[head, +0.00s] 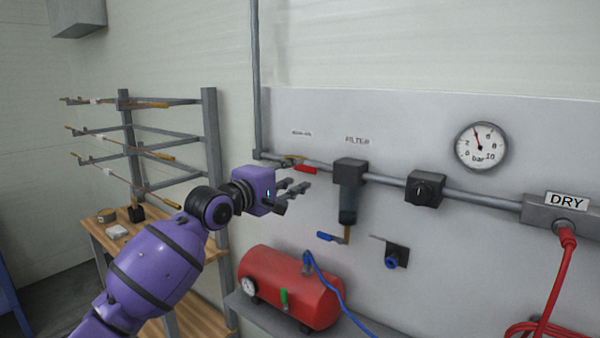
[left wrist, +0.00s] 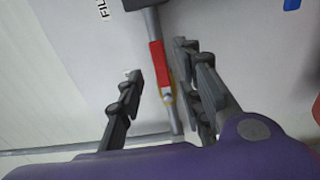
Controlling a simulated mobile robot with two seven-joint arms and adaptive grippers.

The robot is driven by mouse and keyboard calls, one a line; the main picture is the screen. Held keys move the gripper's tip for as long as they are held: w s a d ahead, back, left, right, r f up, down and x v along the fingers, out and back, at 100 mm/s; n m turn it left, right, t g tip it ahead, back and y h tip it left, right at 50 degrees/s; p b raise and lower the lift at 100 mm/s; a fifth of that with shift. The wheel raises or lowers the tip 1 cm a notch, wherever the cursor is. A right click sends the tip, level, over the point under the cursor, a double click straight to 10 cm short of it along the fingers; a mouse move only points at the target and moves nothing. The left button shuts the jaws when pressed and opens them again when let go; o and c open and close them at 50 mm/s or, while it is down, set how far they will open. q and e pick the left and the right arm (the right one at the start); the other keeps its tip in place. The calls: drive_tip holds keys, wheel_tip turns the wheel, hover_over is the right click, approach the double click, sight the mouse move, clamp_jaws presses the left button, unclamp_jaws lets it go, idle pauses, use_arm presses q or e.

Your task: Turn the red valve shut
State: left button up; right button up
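The red valve handle (head: 305,169) is on the grey wall pipe, left of the filter. It lies roughly along the pipe. My left gripper (head: 295,186) is just below and in front of the handle in the head view. In the left wrist view my left gripper (left wrist: 161,60) is open, one finger on each side of the handle. Whether either finger touches it I cannot tell. My right gripper is not in view.
The filter (head: 349,190) and a black regulator (head: 425,189) sit on the pipe to the right. A small blue-handled valve (head: 328,237) hangs below the filter. A red tank (head: 290,288) stands below. A rack (head: 212,150) stands behind my left arm.

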sight(305, 169)
use_arm(q)
drive_tip(key=shift+x, duration=1.75)
drive_tip(key=shift+c, duration=0.3)
clamp_jaws()
